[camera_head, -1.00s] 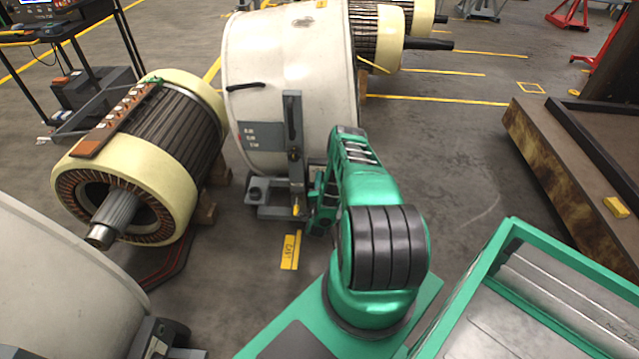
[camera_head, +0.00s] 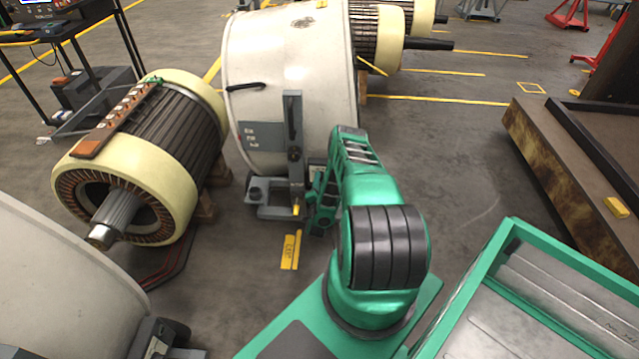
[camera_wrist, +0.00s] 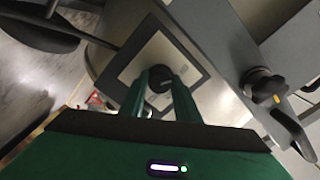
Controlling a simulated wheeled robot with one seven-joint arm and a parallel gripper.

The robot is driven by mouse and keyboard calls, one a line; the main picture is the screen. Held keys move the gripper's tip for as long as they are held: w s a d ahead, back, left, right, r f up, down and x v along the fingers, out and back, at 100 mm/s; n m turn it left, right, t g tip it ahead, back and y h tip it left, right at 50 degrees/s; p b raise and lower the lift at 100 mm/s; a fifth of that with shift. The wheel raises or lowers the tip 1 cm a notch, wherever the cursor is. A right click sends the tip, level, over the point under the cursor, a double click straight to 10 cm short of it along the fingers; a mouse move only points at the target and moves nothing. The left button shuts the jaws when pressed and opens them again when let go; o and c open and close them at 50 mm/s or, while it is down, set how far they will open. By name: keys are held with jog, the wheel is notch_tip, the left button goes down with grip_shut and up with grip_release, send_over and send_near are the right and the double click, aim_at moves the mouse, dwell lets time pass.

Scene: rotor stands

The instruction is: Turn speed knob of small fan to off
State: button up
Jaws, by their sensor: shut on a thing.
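The round black knob (camera_wrist: 161,79) sits on a light panel with a black border (camera_wrist: 185,55) in the wrist view. My gripper (camera_wrist: 160,82) has its two green fingers on either side of the knob, closed on it. The fingers hide part of the knob, and no pointer mark can be read. In the head view, a large off-white drum-shaped housing (camera_head: 285,85) with a grey bracket (camera_head: 293,125) stands in front of my arm. My arm hides the knob and the fingertips there.
A second dark knob with a yellow mark (camera_wrist: 265,88) sits to the right in the wrist view. A cream-ended rotor machine (camera_head: 150,150) stands left of the drum. A green-framed cart (camera_head: 480,285) is at lower right. Open floor (camera_head: 450,150) lies right of my arm.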

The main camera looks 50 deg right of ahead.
jog(key=o, duration=1)
jog(key=shift+a+f, duration=0.2)
jog(key=shift+o, duration=0.2)
jog(key=shift+d+r, duration=0.1)
jog(key=v, duration=1)
jog(key=shift+s+a, duration=0.25)
jog(key=shift+a, duration=0.05)
